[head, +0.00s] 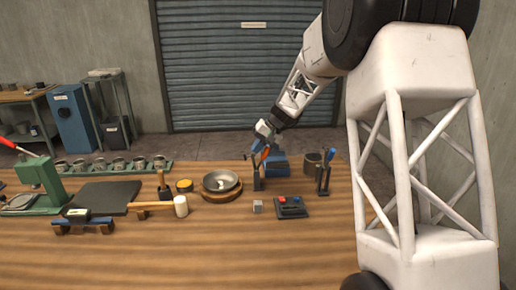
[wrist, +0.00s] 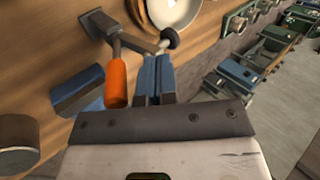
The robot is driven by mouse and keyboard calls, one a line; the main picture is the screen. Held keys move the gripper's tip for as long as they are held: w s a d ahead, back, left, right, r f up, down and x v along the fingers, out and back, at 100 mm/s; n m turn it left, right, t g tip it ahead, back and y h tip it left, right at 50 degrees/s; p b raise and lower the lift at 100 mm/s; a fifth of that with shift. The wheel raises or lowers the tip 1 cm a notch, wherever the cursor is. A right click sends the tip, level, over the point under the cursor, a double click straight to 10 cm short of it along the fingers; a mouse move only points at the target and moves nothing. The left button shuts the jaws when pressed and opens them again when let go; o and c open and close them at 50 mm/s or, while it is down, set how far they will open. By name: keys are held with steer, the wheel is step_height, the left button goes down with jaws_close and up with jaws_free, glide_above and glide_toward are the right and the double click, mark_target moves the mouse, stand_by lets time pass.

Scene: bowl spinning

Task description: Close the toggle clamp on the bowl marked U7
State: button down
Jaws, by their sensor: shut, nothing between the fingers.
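I cannot read a U7 mark. Beside it stands a dark toggle clamp (head: 258,180) with an orange handle (head: 265,154). In the wrist view, the orange handle (wrist: 117,80) is left of my gripper, and the clamp's arm (wrist: 138,40) ends in a rounded tip near the bowl's rim. My gripper (wrist: 160,62) is shut and empty, its blue fingers beside the handle. Whether they touch it I cannot tell.
A second dark stand with blue and orange handles (head: 324,175) is to the right. A blue block (head: 276,165) lies behind the clamp. A button box (head: 291,208), a small grey cube (head: 257,206) and a mallet (head: 180,206) are in front.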

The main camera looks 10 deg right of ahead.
steer(key=shift+a+h, duration=0.6)
steer(key=shift+a, duration=0.05)
steer(key=shift+a+f+h, duration=0.15)
steer(key=shift+a+h, duration=0.75)
steer(key=shift+a+f+h, duration=0.3)
steer(key=shift+a+h, duration=0.6)
steer(key=shift+h, duration=0.2)
steer(key=shift+a+f+h, duration=1.4)
steer(key=shift+f+h, duration=0.1)
steer(key=shift+h, duration=0.45)
steer(key=shift+a+f+h, duration=1.35)
steer(key=shift+f+h, duration=0.1)
steer(key=shift+h, duration=0.5)
steer(key=shift+f, duration=0.1)
steer(key=shift+a, duration=0.1)
steer(key=a+v, duration=0.1)
steer(key=v, duration=0.9)
steer(key=shift+f, duration=0.3)
